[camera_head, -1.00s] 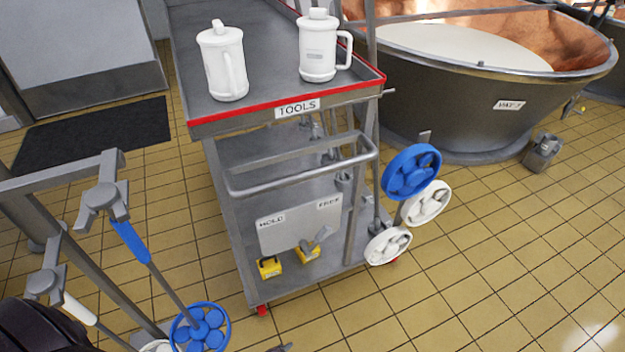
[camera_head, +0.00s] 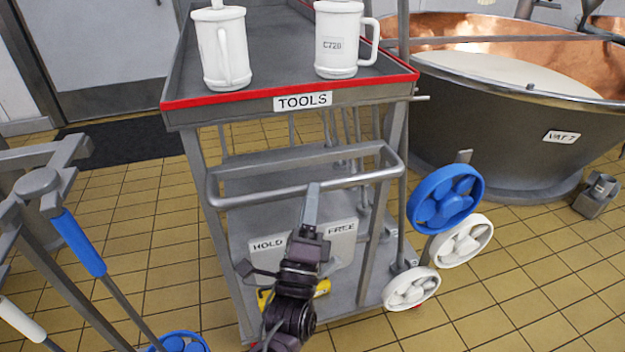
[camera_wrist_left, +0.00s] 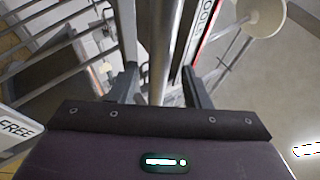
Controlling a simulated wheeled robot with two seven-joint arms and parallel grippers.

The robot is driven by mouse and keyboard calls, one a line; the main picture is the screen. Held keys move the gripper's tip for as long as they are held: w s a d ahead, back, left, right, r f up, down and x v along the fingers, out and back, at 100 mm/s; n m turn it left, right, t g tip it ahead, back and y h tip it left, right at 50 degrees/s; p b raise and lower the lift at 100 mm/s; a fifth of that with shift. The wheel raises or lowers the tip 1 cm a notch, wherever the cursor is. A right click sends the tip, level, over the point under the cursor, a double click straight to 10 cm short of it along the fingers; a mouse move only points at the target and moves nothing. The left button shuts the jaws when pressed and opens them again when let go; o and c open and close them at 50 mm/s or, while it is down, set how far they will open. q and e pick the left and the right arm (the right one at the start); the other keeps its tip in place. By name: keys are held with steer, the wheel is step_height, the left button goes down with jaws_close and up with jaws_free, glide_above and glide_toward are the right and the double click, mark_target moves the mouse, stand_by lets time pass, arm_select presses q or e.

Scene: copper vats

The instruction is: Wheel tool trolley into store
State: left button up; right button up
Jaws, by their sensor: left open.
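The grey metal tool trolley (camera_head: 275,55) stands straight ahead, with a red rim and a TOOLS label (camera_head: 303,101). Its push handle (camera_head: 240,189) is a grey bar across the near end, below the top shelf. My left gripper (camera_head: 311,200) is at the middle of this handle. In the left wrist view the handle bar (camera_wrist_left: 161,45) runs between the fingers of my left gripper (camera_wrist_left: 162,85), which are open around it, with gaps beside it. A plate marked HOLD and FREE (camera_head: 343,252) is low behind my gripper, which partly hides the yellow parts below. My right gripper is out of view.
Two white jugs (camera_head: 223,50) (camera_head: 338,45) stand on the top shelf. A tool rack (camera_head: 45,260) is close on the left. A copper vat (camera_head: 500,130) stands right. A dark mat (camera_head: 125,140) lies before the grey door (camera_head: 110,45).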

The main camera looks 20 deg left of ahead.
arm_select(q)
steer(key=shift+x, duration=2.25)
steer(key=shift+c, duration=0.4)
jaws_close()
